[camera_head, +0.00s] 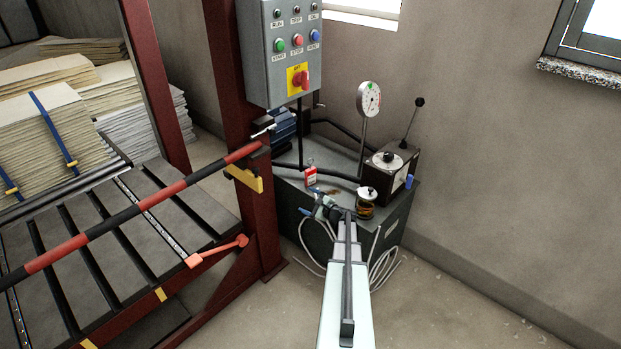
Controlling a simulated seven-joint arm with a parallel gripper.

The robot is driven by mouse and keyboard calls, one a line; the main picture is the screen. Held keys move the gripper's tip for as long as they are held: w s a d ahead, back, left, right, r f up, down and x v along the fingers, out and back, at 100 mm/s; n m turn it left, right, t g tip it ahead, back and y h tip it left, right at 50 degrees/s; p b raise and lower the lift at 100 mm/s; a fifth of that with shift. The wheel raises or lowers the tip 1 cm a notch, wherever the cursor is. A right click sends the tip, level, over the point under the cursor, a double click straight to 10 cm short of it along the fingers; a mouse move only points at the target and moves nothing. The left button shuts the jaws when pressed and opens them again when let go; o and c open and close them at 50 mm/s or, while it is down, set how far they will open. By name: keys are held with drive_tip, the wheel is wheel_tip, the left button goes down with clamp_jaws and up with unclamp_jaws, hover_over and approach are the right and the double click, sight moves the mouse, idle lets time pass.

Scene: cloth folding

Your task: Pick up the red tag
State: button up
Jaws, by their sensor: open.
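The red tag (310,176), with a white lower part, stands out at the front left of the dark grey cabinet top (333,160). Whether it lies, stands or hangs there is too small to tell. My gripper (316,193) is at the end of my pale arm, at the cabinet's front edge, just below and slightly right of the tag in the picture. It is open, and nothing shows between its fingers. The tag looks apart from the fingers, but the depth between them is hard to judge.
On the cabinet stand a round dial gauge (368,98), a black box with a lever (390,168) and a small amber jar (366,203) close to my gripper. A grey control box (280,60) hangs above. A red-and-black striped bar (130,218) crosses the left side.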

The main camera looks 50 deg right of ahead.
drive_tip(key=d+r+m+h, duration=0.1)
drive_tip(key=d+m+h, duration=0.1)
drive_tip(key=m, duration=0.1)
drive_tip(key=d+r+m+h, duration=0.1)
drive_tip(key=d+m+h, duration=0.1)
drive_tip(key=d+m, duration=0.1)
drive_tip(key=d+r+m+h, duration=0.1)
drive_tip(key=d+m+h, duration=0.1)
drive_tip(key=m, duration=0.3)
drive_tip(key=shift+s+d+r+t, duration=0.1)
drive_tip(key=shift+s+d+t, duration=0.05)
drive_tip(key=shift+d+t, duration=0.3)
drive_tip(key=shift+d+f+m, duration=0.2)
drive_tip(key=shift+m, duration=0.7)
approach(311, 168)
drive_tip(key=x, duration=0.4)
drive_tip(key=shift+a+f, duration=0.25)
drive_tip(key=shift+a, duration=0.05)
drive_tip(key=shift+d+r+x, duration=0.1)
drive_tip(key=shift+x, duration=1.55)
drive_tip(key=shift+d+r+x, duration=0.15)
drive_tip(key=shift+x, duration=1.45)
drive_tip(key=shift+s, duration=0.1)
drive_tip(key=shift+c, duration=0.4)
drive_tip(key=c, duration=1.2)
